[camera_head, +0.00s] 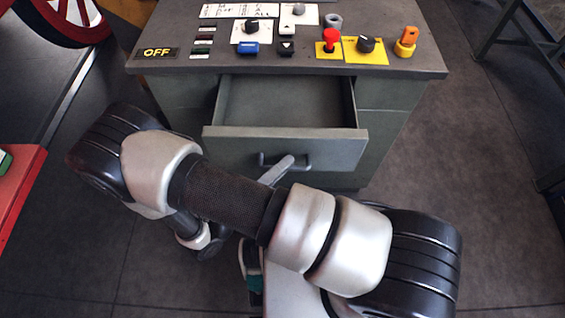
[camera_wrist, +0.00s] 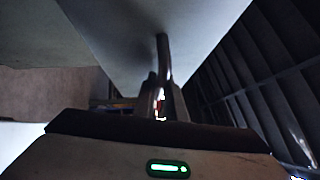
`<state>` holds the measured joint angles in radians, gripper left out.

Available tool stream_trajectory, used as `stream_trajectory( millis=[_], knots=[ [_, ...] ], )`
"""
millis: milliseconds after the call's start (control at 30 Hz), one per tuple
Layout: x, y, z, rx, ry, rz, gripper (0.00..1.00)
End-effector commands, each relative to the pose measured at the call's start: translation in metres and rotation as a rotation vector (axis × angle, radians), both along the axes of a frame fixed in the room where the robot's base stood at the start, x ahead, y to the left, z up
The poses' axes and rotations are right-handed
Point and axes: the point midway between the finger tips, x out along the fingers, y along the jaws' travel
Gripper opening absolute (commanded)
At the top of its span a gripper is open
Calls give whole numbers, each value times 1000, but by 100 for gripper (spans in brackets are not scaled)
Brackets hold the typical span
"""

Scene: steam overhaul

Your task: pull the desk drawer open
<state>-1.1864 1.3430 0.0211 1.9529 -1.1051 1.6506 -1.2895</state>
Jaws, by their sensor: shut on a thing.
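The desk (camera_head: 395,95) is grey-green with a dark top. Its drawer (camera_head: 290,148) stands pulled out, and its inside shows empty in the head view. A bar handle (camera_head: 292,163) sits on the drawer front. My gripper (camera_head: 268,170) is at this handle, mostly hidden behind my arm in the head view. In the wrist view the handle (camera_wrist: 163,50) runs down between the fingers of my gripper (camera_wrist: 158,95), which are shut on it. The drawer front (camera_wrist: 120,35) fills the upper part of that view.
The desk top carries a red button (camera_head: 331,38), dark knobs (camera_head: 366,44), an orange-and-yellow switch (camera_head: 406,42), a blue button (camera_head: 248,47) and an OFF sign (camera_head: 159,53). A red-edged surface (camera_head: 22,185) is at the left.

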Motion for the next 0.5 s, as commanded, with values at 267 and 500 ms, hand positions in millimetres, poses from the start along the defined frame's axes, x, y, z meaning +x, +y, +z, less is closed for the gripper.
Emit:
stream_trajectory(
  millis=[267, 500],
  knots=[
    [0, 1, 0, 1, 0, 1, 18],
    [0, 0, 0, 0, 0, 1, 18]
  ],
)
